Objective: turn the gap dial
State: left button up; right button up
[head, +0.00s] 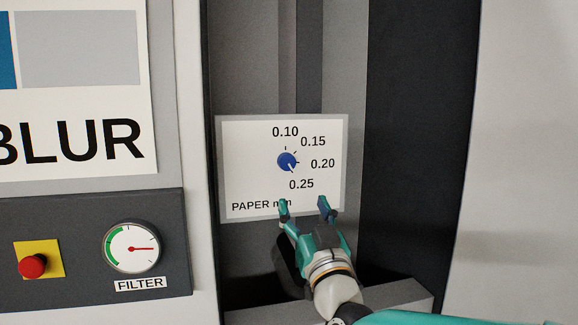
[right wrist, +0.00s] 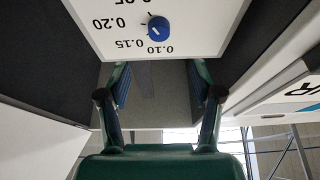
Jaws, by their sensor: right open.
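The gap dial (head: 287,161) is a small blue round knob with a white pointer line on a white panel marked PAPER mm (head: 254,188). Its pointer slants down and right, toward the 0.25 label. The scale runs 0.10, 0.15, 0.20, 0.25 from the top down the right side. My right gripper (head: 303,203) is open and empty, below and slightly right of the dial in the head view, apart from it. In the right wrist view the dial (right wrist: 158,29) appears upside down beyond the open fingers (right wrist: 160,83). My left gripper is not in view.
The panel sits in a recess between a light cabinet wall and a dark upright (head: 415,130). A grey ledge (head: 395,299) lies below. To the left are a FILTER gauge (head: 131,248) and a red button (head: 32,266) on a yellow plate.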

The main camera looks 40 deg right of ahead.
aim_at(288, 167)
jog(key=p+x, duration=0.4)
jog(key=x, duration=0.8)
jog(key=shift+w+d+r, duration=0.1)
jog(key=shift+w, duration=0.05)
